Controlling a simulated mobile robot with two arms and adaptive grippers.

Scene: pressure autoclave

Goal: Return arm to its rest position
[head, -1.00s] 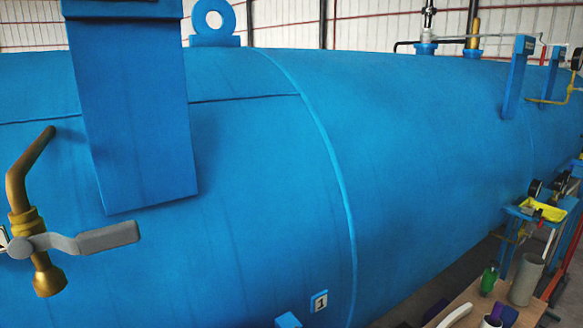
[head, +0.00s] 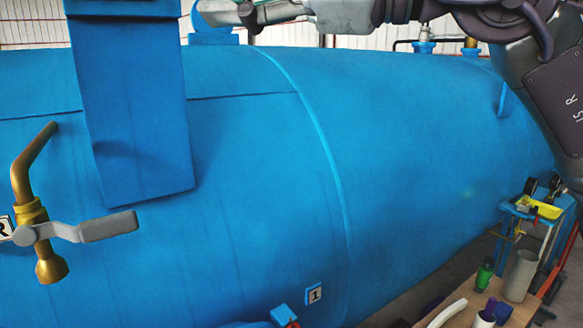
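My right arm comes in from the right and reaches left across the top of the head view. Its gripper (head: 222,12) is at the top edge, in front of the lifting eye area of the blue autoclave (head: 420,160). The gripper is partly cut off by the frame, so I cannot tell if it is open or shut. No held object shows. My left gripper is not in view. A brass valve (head: 32,205) with a grey lever handle (head: 108,225) sticks out at the left of the tank, apart from the gripper.
A blue plate (head: 130,110) hangs down the tank's front. A small "1" label (head: 314,294) is on the tank below. At the lower right, a wooden table (head: 455,292) carries a green bottle (head: 485,275), a grey cup (head: 520,275) and a white curved piece (head: 442,313).

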